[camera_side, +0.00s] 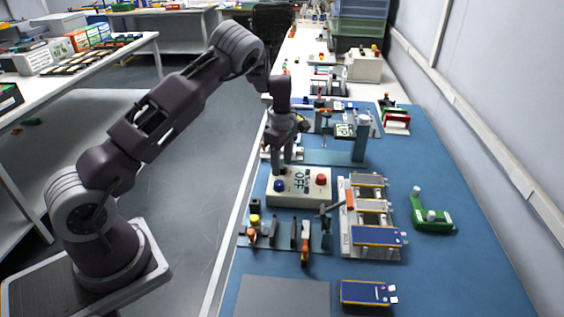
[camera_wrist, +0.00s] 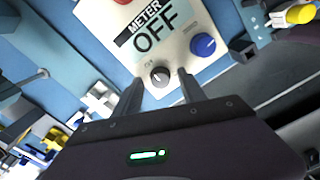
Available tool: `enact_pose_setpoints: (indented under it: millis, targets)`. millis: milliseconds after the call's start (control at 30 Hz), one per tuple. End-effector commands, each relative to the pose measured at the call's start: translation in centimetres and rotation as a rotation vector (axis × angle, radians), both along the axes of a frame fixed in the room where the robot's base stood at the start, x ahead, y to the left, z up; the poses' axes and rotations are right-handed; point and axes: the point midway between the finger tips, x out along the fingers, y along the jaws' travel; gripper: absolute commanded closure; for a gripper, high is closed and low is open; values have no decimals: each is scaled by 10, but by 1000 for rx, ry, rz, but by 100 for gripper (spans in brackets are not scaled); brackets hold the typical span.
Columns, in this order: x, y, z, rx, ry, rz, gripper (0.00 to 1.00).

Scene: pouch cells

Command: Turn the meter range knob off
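The meter (camera_side: 299,200) is a cream box on the blue bench mat, with a blue post and a red post. It also shows in the wrist view (camera_wrist: 178,62), where its display reads "METER OFF". The range knob (camera_wrist: 159,76) is small, round and dark grey with a light pointer mark, near the box edge closest to my gripper. My gripper (camera_wrist: 158,80) is open, with one finger on each side of the knob and a visible gap to each. In the side view my gripper (camera_side: 283,163) points down at the meter's far left, mostly hiding the knob.
The blue post (camera_wrist: 203,44) is close to the right finger. A rack of pouch cells (camera_side: 372,220) stands right of the meter, and a tool holder (camera_side: 285,235) stands in front. A stand with a small display (camera_side: 345,131) is behind. A grey mat (camera_side: 283,295) lies clear in front.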

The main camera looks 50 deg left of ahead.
Motion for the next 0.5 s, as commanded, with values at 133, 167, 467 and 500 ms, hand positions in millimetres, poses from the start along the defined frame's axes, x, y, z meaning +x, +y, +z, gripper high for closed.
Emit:
enact_pose_setpoints:
  millis: [133,167,467,500]
  targets:
    - [0,0,7,0,-1,-1,51]
    - [0,0,11,0,-1,-2,51]
    - [0,0,66,0,-1,-1,51]
    - [0,0,69,0,0,0,51]
